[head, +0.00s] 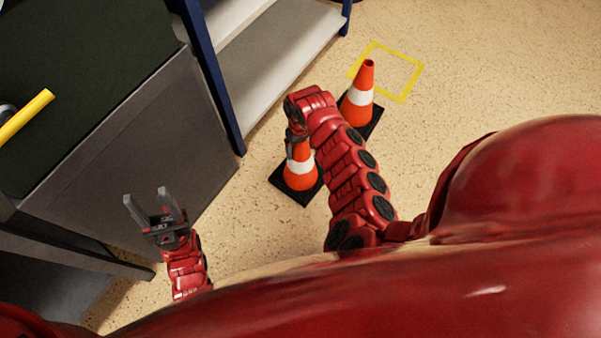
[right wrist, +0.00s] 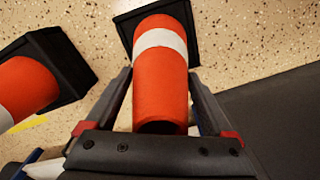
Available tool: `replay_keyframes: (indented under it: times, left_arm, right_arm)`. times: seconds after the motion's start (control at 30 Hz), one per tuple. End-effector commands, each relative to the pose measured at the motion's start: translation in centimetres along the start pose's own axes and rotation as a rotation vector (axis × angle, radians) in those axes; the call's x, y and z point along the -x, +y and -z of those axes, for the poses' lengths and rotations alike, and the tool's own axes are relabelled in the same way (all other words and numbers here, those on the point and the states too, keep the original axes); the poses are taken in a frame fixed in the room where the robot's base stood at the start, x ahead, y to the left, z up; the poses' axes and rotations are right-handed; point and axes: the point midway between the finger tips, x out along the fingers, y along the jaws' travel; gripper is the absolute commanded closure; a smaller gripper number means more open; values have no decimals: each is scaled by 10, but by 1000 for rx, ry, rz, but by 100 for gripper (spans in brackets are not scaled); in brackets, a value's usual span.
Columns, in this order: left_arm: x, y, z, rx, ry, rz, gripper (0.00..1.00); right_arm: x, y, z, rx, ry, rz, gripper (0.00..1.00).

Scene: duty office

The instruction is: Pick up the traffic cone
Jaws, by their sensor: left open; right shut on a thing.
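Two orange traffic cones with white bands and black square bases stand on the floor. The nearer cone (head: 300,176) is at the tip of my right arm in the head view, its top partly hidden by the gripper. My right gripper (head: 294,141) is shut on this cone near its top. In the right wrist view the held cone (right wrist: 161,85) lies between the two fingers (right wrist: 160,100). The other cone (head: 360,97) stands behind my right arm, and it also shows at the left of the right wrist view (right wrist: 28,88). My left gripper (head: 164,204) is open and empty.
A yellow square outline (head: 412,84) is marked on the floor beyond the far cone. A grey cabinet (head: 135,150) with a dark top stands at the left, with a yellow rod (head: 27,117) on it. Blue-framed shelving (head: 275,60) stands behind. The floor at the right is open.

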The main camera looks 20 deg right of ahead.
Motion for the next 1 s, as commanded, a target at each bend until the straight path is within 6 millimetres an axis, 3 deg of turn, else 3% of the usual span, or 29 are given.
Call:
replay_keyframes:
  times: [0.03, 0.1, 0.13, 0.47, 0.93, 1.0]
  left_arm:
    - [0, 0, 0, 0, 0, 0, 50]
    - [0, 0, 0, 0, 0, 0, 50]
    - [0, 0, 0, 0, 0, 0, 50]
    - [-1, 0, 0, 0, -1, 1, 50]
    - [-26, -4, -2, 9, -27, 35, 50]
    - [-26, -4, -3, 10, -29, 39, 50]
  right_arm:
    - [0, 0, 0, 0, 0, 1, 86]
    - [0, 0, 0, 0, 0, 1, 99]
    - [0, 0, 0, 0, 0, 1, 100]
    - [2, 0, 0, 0, 1, 1, 100]
    - [42, 1, 1, -1, 2, 0, 100]
    - [38, 2, -5, 0, 1, -3, 100]
